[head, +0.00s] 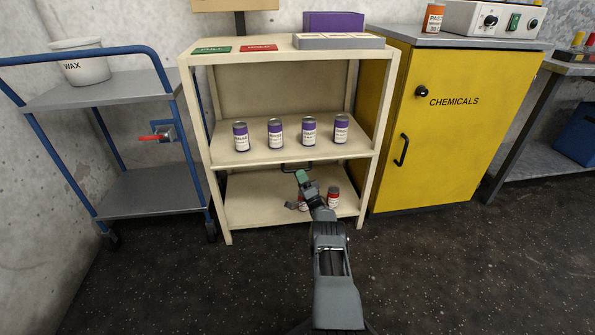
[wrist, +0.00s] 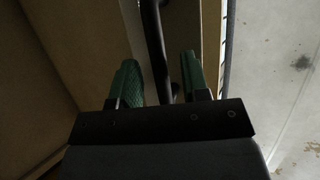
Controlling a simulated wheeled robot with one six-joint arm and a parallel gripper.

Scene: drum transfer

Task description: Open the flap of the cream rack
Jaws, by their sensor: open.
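The cream rack (head: 222,155) stands ahead, with a dark bar handle (head: 297,166) just below the front edge of its middle shelf. My gripper (head: 302,178) is in front of the lower bay, close to that handle. In the wrist view my gripper (wrist: 160,75) has its green fingers apart, and the dark handle bar (wrist: 152,30) runs between them. I cannot tell whether the fingers touch it. The lower bay is visible, with red cans (head: 333,197) partly behind my arm. The flap's own outline and angle are hard to make out.
Several purple cans (head: 275,133) stand on the middle shelf. A green card (head: 212,50), a red card (head: 259,48) and a grey tray (head: 338,44) lie on top. A blue cart (head: 140,190) is left, a yellow cabinet (head: 450,130) right. The floor in front is clear.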

